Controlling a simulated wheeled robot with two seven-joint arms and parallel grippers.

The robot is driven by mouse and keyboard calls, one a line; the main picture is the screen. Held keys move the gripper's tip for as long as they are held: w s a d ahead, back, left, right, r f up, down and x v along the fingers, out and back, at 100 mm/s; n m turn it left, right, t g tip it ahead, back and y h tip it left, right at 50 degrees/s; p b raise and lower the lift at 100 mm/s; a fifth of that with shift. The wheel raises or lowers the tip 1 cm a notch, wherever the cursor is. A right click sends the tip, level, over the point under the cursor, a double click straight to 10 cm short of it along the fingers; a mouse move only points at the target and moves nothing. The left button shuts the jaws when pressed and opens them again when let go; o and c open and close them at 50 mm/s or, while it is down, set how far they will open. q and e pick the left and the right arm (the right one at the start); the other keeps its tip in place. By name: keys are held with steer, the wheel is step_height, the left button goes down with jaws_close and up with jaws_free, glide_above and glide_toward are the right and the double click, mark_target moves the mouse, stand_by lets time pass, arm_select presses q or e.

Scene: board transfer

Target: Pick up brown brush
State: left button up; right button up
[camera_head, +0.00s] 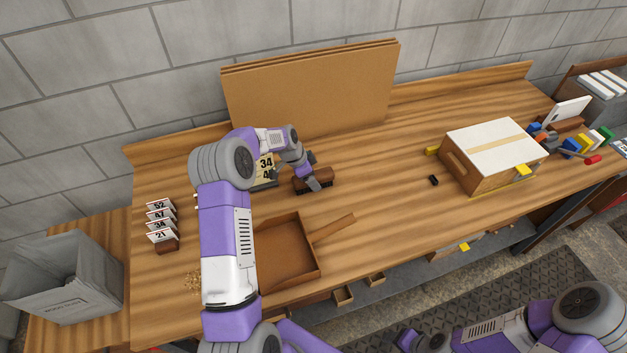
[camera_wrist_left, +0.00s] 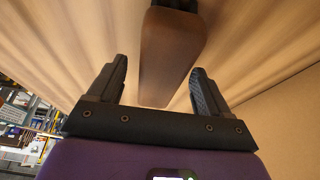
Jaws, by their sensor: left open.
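The brown brush (camera_head: 321,175) lies on the wooden workbench, with dark bristles underneath, just right of a number sign. My left gripper (camera_head: 314,183) is over the brush from above in the head view and partly covers it. In the left wrist view, the brush's brown wooden body (camera_wrist_left: 168,55) is between the two spread black fingers (camera_wrist_left: 158,82) of my left gripper, with gaps visible on both sides. My right arm shows at the bottom right of the head view; its fingers cannot be made out.
A shallow brown tray (camera_head: 318,258) is in front of the brush, partly behind my left arm. Brown boards (camera_head: 315,85) lean against the wall behind it. A box with a white top (camera_head: 492,150) stands right. Number cards (camera_head: 162,222) stand left. The bench between brush and box is mostly clear.

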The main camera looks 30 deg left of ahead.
arm_select(q)
steer(key=shift+x, duration=1.35)
steer(key=c, duration=1.1)
steer(key=shift+r, duration=0.1)
steer(key=shift+c, duration=0.2)
step_height(320, 180, up, 10)
steer(key=shift+f, duration=0.1)
